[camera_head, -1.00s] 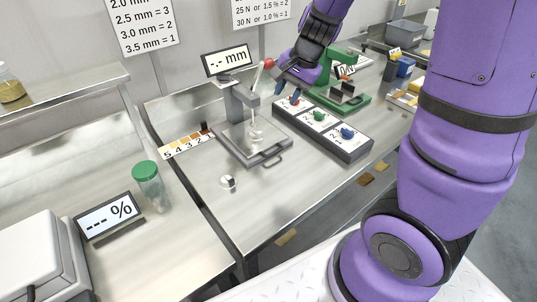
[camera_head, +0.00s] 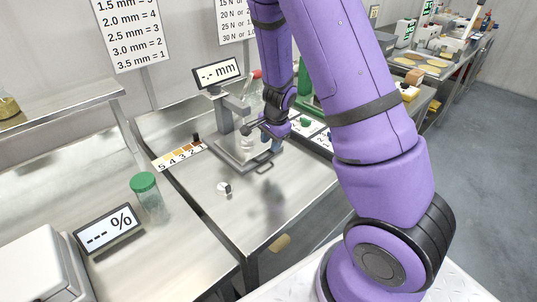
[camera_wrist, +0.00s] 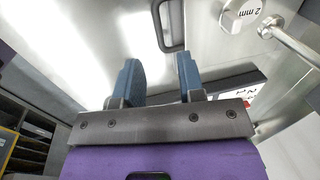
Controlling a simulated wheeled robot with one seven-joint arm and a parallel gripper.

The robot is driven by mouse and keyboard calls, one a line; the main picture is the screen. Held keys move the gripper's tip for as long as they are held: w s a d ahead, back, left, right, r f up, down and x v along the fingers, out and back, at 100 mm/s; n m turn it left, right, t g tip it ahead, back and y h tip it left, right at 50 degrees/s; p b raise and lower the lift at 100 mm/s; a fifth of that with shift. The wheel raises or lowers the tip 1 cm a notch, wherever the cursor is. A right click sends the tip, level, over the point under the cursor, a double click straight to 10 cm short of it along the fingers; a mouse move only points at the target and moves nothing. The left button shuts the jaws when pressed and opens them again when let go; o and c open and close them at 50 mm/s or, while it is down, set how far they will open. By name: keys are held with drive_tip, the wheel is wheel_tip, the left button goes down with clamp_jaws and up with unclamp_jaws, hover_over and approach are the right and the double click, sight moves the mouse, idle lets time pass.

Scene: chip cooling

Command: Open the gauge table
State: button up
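The gauge table (camera_head: 232,160) is a grey framed plate under the thickness gauge (camera_head: 228,108), whose display (camera_head: 219,75) reads "-.- mm". Its dark loop handle (camera_head: 265,168) is at the front edge and also shows in the wrist view (camera_wrist: 168,25). My gripper (camera_head: 274,146) hangs just above and right of the handle, pointing down. In the wrist view, the two blue fingers (camera_wrist: 160,72) are apart and empty, with the handle beyond the gap between them. I see no contact with the handle. A part marked "2 mm" (camera_wrist: 243,14) is at the upper right.
A numbered colour strip (camera_head: 180,156) lies left of the gauge. A small white round piece (camera_head: 224,188) is on the bench. A green-lidded jar (camera_head: 147,196) and a percent display (camera_head: 108,228) stand on the left bench. The steel bench (camera_head: 250,215) in front is mostly clear.

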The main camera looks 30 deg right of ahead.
sight(268, 157)
drive_tip(key=shift+w+a+f, duration=0.1)
drive_tip(key=shift+w+f, duration=0.05)
drive_tip(key=shift+f, duration=0.85)
drive_tip(key=shift+w+d+f, duration=0.1)
drive_tip(key=shift+w+f, duration=0.1)
drive_tip(key=shift+f, duration=0.8)
drive_tip(key=shift+w+a+f, duration=0.1)
drive_tip(key=shift+w+f, duration=0.05)
drive_tip(key=shift+f, duration=0.85)
drive_tip(key=shift+c, duration=0.2)
clamp_jaws()
